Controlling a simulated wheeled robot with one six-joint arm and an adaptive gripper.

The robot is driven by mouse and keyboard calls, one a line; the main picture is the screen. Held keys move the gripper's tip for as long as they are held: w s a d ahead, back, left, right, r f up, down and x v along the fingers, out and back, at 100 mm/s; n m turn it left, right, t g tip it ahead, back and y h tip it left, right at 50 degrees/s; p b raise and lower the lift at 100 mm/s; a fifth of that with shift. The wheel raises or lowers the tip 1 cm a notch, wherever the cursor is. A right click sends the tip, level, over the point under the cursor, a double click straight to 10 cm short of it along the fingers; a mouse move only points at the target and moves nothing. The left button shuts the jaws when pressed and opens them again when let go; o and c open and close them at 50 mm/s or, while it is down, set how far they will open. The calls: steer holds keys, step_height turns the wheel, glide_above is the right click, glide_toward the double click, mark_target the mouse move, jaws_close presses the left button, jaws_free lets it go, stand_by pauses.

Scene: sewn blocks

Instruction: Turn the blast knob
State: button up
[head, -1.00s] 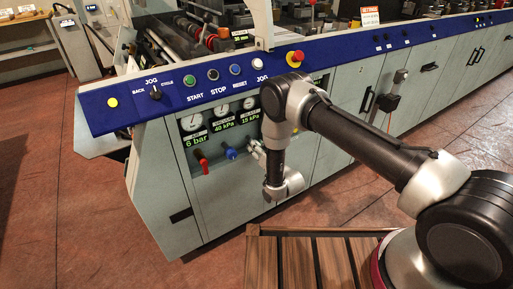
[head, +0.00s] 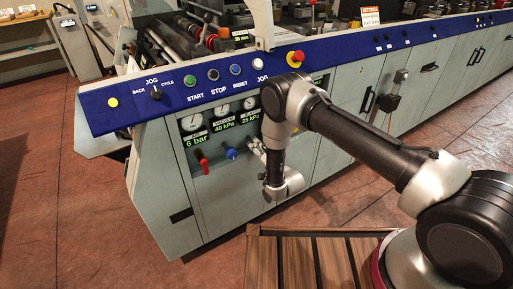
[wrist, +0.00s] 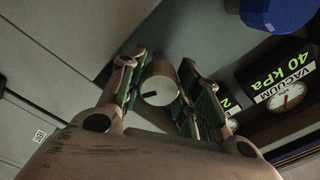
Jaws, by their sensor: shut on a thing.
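The blast knob (wrist: 160,88) is a pale round knob with a short dark mark on its face. In the wrist view it sits between the green-padded fingers of my gripper (wrist: 162,72), which is shut on it. In the head view my gripper (head: 257,147) reaches the front panel below the third gauge, and its fingers and wrist hide the knob. The third gauge (head: 249,103) has a display (head: 250,118) reading 25 kPa, partly blocked by my arm.
A blue knob (head: 231,153) under the 40 kPa vacuum gauge (head: 222,110) is just left of my gripper. A red-handled knob (head: 202,160) is farther left under the 6 bar gauge. The blue button panel (head: 210,84) runs above, with a red emergency button (head: 295,58).

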stand_by(0.3)
steer(key=o, duration=1)
steer(key=shift+o, duration=0.2)
